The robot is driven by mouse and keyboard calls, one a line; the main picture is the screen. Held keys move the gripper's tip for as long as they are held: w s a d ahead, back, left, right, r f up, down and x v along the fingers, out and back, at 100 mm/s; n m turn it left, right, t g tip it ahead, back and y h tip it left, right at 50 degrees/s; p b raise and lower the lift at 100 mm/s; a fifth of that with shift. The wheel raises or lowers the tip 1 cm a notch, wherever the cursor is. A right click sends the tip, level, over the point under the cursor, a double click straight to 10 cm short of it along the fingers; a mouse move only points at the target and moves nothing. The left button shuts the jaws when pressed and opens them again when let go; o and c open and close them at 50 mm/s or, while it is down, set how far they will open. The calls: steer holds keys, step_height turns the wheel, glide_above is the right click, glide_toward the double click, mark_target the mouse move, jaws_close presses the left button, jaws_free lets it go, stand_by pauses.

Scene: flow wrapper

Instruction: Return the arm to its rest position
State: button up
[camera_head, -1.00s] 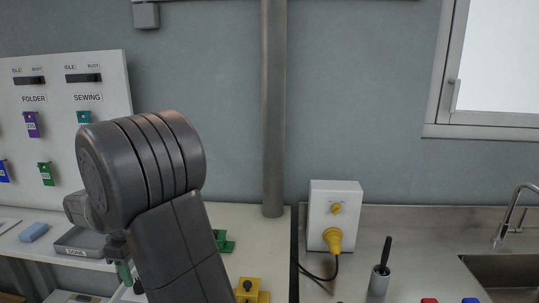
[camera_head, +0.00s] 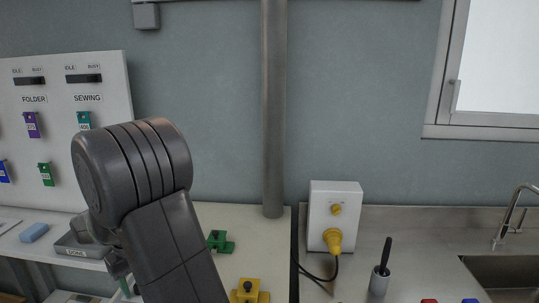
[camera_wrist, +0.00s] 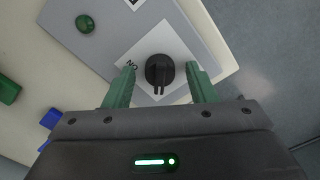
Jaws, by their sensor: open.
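My gripper (camera_wrist: 161,88) is open in the wrist view, with its two green fingers on either side of a black rotary knob (camera_wrist: 159,69). The knob sits on a white label on a grey panel, and I cannot tell how far the fingertips are from it. No object is held between the fingers. A green button (camera_wrist: 85,23) is on the same panel.
A white box with a yellow plug (camera_head: 333,240) stands on the counter, its black cable hanging down. A grey DONE tray (camera_head: 80,250) is at the left. Green (camera_head: 220,241) and yellow (camera_head: 249,291) pieces lie near my arm. A sink (camera_head: 505,275) is at the right.

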steer(key=m, duration=0.5)
steer(key=shift+m, duration=0.3)
steer(key=m, duration=0.5)
steer(key=shift+d+r, duration=0.1)
stand_by(0.3)
